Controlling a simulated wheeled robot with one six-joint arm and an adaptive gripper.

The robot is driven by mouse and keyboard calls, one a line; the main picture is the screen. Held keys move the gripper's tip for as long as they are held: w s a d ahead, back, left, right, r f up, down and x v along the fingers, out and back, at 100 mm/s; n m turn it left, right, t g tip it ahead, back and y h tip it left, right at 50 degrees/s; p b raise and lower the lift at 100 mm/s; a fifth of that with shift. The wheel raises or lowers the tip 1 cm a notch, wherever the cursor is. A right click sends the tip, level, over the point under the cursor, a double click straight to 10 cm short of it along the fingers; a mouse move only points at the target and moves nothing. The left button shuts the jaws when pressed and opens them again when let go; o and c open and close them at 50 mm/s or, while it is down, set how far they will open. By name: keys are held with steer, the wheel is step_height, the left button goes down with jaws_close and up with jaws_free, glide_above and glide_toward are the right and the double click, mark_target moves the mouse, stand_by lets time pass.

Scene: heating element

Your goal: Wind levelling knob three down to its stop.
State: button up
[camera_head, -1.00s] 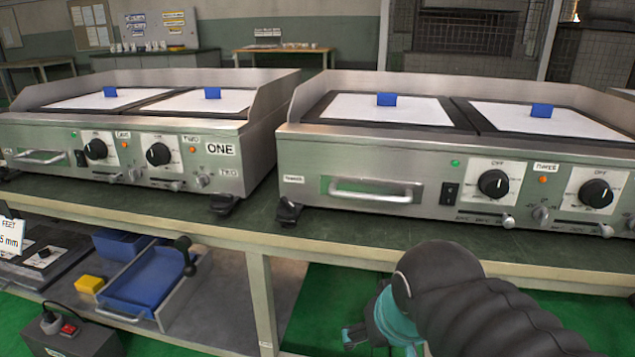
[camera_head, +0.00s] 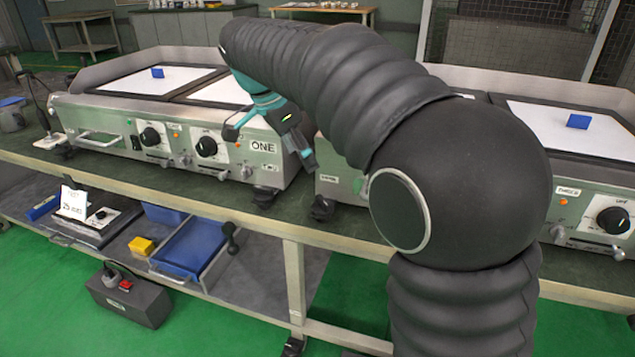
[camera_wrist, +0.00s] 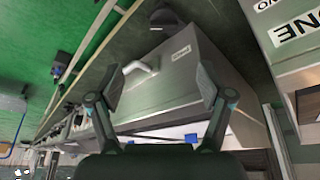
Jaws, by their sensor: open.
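The right griddle (camera_head: 340,188) stands on the bench, partly hidden by my arm. A black levelling foot (camera_head: 322,207) is under its front left corner; a small label above it is too small to read surely. The same foot (camera_wrist: 168,18) shows at the top of the wrist view, near the griddle's steel front (camera_wrist: 165,85) and handle (camera_wrist: 138,68). My gripper (camera_head: 270,148) is open and empty, in front of the right end of the left griddle (camera_head: 110,120), apart from the foot. Its spread fingers show in the wrist view (camera_wrist: 162,88).
Another black foot (camera_head: 265,196) is under the left griddle, near the gap between the units. The bench edge (camera_head: 250,225) runs in front. A lower shelf holds a blue drawer (camera_head: 195,245) and yellow block (camera_head: 142,245).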

mark_target(322, 200)
steer(key=shift+m, duration=0.3)
steer(key=x, duration=0.9)
steer(key=b+x, duration=0.1)
steer(key=x, duration=0.3)
steer(key=shift+w+a+f, duration=0.2)
steer(key=shift+w, duration=0.1)
steer(key=c, duration=1.1)
steer(key=shift+a, duration=0.1)
steer(key=shift+c, duration=0.3)
steer(key=shift+n+b, duration=0.35)
steer(key=shift+n, duration=0.15)
